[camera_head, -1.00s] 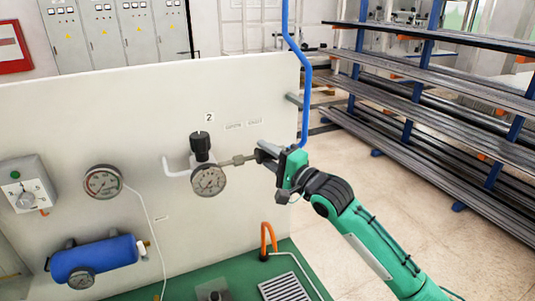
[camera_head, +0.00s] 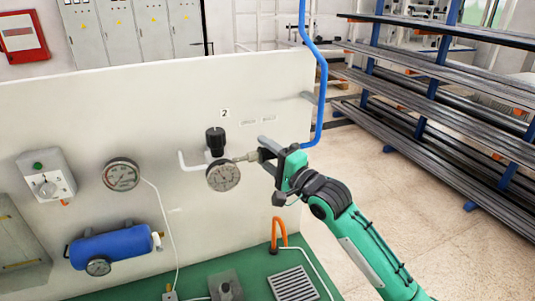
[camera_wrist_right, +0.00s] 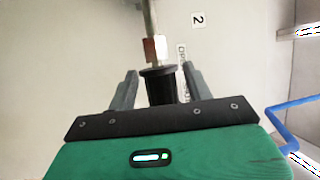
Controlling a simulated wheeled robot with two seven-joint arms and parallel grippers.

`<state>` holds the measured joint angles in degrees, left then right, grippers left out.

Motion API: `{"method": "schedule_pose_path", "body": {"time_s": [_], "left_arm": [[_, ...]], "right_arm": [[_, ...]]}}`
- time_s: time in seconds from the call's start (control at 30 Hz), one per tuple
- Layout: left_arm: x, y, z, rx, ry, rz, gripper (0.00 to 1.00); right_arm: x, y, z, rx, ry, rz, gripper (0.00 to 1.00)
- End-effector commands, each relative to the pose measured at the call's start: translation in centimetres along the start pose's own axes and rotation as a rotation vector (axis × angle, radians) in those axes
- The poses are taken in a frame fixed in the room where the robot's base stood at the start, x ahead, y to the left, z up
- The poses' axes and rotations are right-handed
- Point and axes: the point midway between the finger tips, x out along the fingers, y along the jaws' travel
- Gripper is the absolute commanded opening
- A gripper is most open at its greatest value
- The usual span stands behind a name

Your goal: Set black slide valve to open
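The black slide valve (camera_wrist_right: 160,85) shows in the right wrist view as a dark cylinder beneath a brass fitting on a metal pipe. My right gripper (camera_wrist_right: 160,83) is open, with one finger on each side of it. Small gaps show between the fingers and the valve. In the head view my right gripper (camera_head: 268,151) is at the right end of the pipe fitting (camera_head: 244,158) beside the round gauge (camera_head: 223,176), and it hides the valve there. Two small labels are on the panel above it; their text is not readable. My left gripper is not in view.
A black-knobbed regulator (camera_head: 215,140) stands just left of the gripper on the white panel (camera_head: 110,115). A blue pipe (camera_head: 320,90) runs down just right of the gripper. A blue tank (camera_head: 110,247) and another gauge (camera_head: 122,174) are further left. Racks of metal bars (camera_head: 440,120) stand behind right.

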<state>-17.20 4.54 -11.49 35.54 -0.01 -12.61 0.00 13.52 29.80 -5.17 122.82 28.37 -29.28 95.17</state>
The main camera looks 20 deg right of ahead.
Motion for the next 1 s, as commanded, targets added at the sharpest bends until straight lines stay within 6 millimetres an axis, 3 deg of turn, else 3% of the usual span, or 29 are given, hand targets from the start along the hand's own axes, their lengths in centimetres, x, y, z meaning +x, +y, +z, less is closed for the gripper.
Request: {"method": "schedule_pose_path", "body": {"time_s": [0.27, 0.7, 1.0], "left_arm": [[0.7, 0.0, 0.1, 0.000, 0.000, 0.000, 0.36], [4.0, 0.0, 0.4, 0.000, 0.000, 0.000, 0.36], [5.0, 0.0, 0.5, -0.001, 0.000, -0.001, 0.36]], "right_arm": [[-1.3, 0.2, -0.1, -0.002, 0.002, -0.001, 0.51], [-9.8, 0.4, 0.1, -0.002, 0.000, 0.002, 0.51], [-13.2, 0.2, 0.2, -0.001, -0.001, 0.002, 0.51]]}}
